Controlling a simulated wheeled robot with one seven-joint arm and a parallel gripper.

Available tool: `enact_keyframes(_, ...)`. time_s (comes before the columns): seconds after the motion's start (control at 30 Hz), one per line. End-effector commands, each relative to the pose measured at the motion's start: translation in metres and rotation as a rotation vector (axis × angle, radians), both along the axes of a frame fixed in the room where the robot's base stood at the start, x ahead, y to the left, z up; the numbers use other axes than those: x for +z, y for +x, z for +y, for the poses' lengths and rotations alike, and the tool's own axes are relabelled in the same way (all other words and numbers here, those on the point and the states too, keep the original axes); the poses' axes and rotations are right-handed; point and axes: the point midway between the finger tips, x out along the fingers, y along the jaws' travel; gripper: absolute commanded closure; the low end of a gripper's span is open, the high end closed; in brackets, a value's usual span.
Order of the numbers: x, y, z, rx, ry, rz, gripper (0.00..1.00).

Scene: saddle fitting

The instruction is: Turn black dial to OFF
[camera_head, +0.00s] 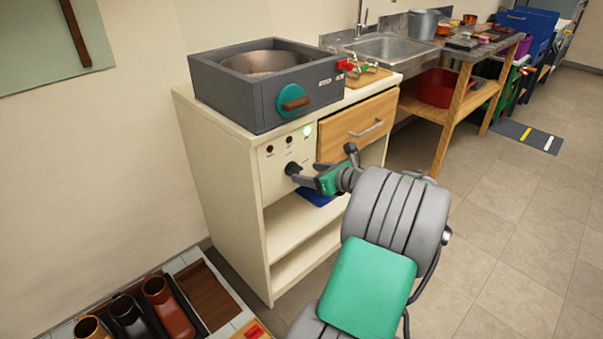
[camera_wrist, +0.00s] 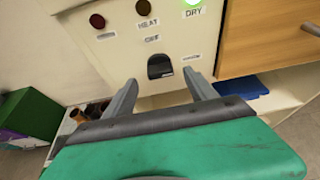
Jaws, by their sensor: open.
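The black dial (camera_head: 291,168) is on the cream front panel of the cabinet, left of the wooden drawer. In the wrist view the black dial (camera_wrist: 160,68) sits below the printed OFF label, with HEAT above and DRY up to the right. Its exact pointing direction is hard to tell. A green lamp (camera_head: 307,131) is lit beside DRY; the two other lamps are dark. My gripper (camera_head: 304,175) is open in front of the panel. In the wrist view its fingers (camera_wrist: 160,82) stand either side of the dial's lower part, with no visible grip on it.
A grey basin unit (camera_head: 262,85) with a teal dial (camera_head: 291,98) stands on the cabinet top. The wooden drawer (camera_head: 360,127) with a metal handle is right of the panel. Open shelves lie below, with a blue item (camera_head: 317,196). A tray of boots is at lower left.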

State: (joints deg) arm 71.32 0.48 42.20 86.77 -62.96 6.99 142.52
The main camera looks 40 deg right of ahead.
Motion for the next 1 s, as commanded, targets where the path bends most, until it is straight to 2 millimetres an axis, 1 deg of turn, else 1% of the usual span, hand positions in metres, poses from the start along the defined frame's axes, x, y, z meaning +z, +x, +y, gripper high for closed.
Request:
enact_keyframes(0.03, -0.008, 0.010, 0.001, 0.004, -0.002, 0.000, 0.35)
enact_keyframes(0.1, -0.012, 0.020, 0.002, 0.004, -0.003, 0.001, 0.35)
enact_keyframes(0.2, -0.015, 0.031, 0.001, 0.002, -0.002, 0.001, 0.35)
enact_keyframes(0.3, -0.014, 0.034, 0.001, 0.002, -0.004, 0.001, 0.35)
enact_keyframes(0.5, -0.014, 0.034, 0.001, 0.001, -0.004, 0.001, 0.35)
enact_keyframes(1.0, -0.014, 0.034, 0.001, 0.002, -0.004, 0.002, 0.76)
